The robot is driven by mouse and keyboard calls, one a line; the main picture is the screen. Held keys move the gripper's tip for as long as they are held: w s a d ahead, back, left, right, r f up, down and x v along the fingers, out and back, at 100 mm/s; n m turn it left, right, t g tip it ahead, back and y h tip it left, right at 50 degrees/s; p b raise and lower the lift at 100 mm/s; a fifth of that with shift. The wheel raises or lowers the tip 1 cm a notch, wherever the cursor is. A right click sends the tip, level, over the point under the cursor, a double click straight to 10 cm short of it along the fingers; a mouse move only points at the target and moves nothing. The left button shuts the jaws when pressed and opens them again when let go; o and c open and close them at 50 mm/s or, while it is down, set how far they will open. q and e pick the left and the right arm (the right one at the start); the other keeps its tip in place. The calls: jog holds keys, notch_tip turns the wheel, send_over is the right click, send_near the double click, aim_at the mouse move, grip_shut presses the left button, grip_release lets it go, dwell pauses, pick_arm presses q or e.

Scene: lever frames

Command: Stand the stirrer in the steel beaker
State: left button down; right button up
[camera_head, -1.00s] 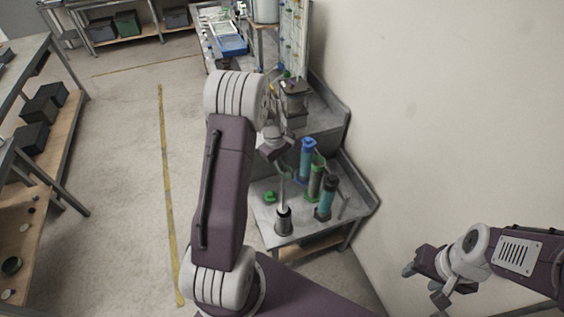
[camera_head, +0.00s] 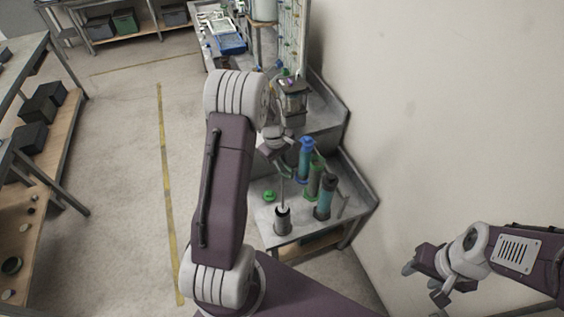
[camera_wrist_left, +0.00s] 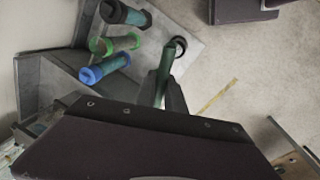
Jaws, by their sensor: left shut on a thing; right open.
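My left gripper (camera_head: 275,150) is shut on the upper part of the stirrer and holds it nearly upright above the low bench. The steel beaker (camera_head: 282,226) stands upright at the bench's front left. In the left wrist view the stirrer (camera_wrist_left: 162,88) runs from the fingers (camera_wrist_left: 160,104) to the dark-rimmed beaker (camera_wrist_left: 180,44). How deep its tip sits inside is hidden. My right gripper (camera_head: 424,281) is open and empty, at the lower right, away from the bench.
Blue-topped (camera_head: 305,150), green (camera_head: 314,180) and dark-ended teal (camera_head: 324,200) cylinders stand right of the stirrer. A wall bounds the bench (camera_head: 305,232) at right. Open floor (camera_head: 130,200) lies to the left.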

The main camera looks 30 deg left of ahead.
aim_at(282, 174)
pick_arm(q)
jog(key=shift+s, duration=0.1)
jog(key=shift+f+b, duration=0.95)
jog(key=shift+f, duration=0.3)
jog(key=shift+f+b, duration=1.75)
jog(key=shift+f, duration=0.75)
notch_tip(282, 174, down, 8)
jog(key=b, duration=0.5)
jog(key=shift+r, duration=0.25)
jog(key=shift+b, duration=0.3)
